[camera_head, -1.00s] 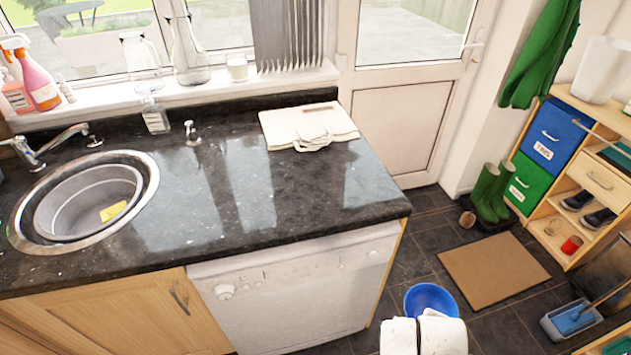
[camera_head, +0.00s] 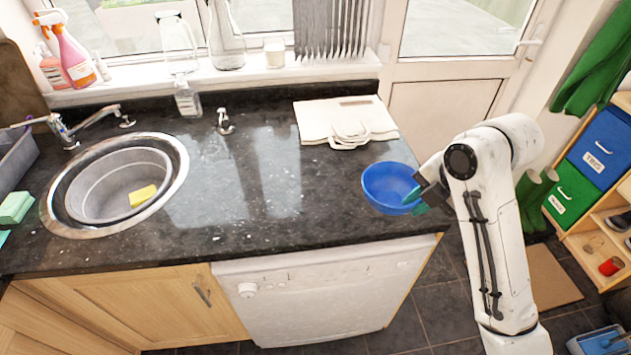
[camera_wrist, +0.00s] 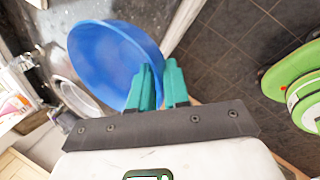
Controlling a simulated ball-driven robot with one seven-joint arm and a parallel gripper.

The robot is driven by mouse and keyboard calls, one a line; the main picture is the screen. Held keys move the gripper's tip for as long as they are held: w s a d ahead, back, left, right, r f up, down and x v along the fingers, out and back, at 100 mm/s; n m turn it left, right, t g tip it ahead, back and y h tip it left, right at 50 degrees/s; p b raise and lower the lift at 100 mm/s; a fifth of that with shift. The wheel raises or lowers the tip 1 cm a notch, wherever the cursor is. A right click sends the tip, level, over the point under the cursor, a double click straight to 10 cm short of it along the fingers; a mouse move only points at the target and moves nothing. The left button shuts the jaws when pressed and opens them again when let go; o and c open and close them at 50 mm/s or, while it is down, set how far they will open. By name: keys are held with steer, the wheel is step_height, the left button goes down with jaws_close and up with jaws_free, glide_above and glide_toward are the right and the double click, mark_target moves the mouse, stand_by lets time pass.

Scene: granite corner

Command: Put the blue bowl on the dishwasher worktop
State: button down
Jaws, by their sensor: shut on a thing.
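The blue bowl (camera_head: 391,187) is at the right end of the black granite worktop (camera_head: 330,225), above the white dishwasher (camera_head: 325,295). My gripper (camera_head: 413,197) comes in from the right and is shut on the bowl's right rim. In the wrist view the green fingertips (camera_wrist: 160,84) pinch the wall of the bowl (camera_wrist: 105,60). The bowl looks roughly upright with its opening up. I cannot tell whether its base touches the worktop or hangs just above it.
The sink (camera_head: 115,185) with a yellow sponge (camera_head: 142,195) is at the left. The worktop between the sink and the bowl is clear. Green boots (camera_head: 535,195) stand on the floor at the right.

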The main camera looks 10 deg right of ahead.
mark_target(394, 175)
steer(key=shift+w+a+r, duration=0.2)
steer(key=shift+w+a, duration=0.05)
steer(key=shift+w, duration=0.1)
steer(key=w+f+b, duration=0.1)
steer(key=w, duration=0.2)
steer(key=w+a+f+b, duration=0.1)
steer(key=w+b, duration=0.1)
steer(key=w, duration=0.1)
steer(key=w+f+b, duration=0.1)
steer(key=w, duration=0.1)
steer(key=shift+w+a+f+b, duration=0.15)
steer(key=shift+w+f+b, duration=0.15)
steer(key=shift+w, duration=0.1)
steer(key=shift+n, duration=0.3)
steer(key=w+f, duration=0.2)
steer(key=f, duration=0.1)
steer(key=w+f, duration=0.1)
steer(key=w, duration=0.1)
steer(key=shift+a+f+p, duration=0.3)
steer(key=shift+f, duration=0.1)
steer(key=shift+x, duration=0.85)
steer(key=shift+w+d+f+p, duration=0.15)
steer(key=shift+f+p, duration=0.45)
steer(key=shift+f, duration=0.75)
steer(key=c, duration=1.1)
jaws_free()
steer(key=shift+r, duration=0.1)
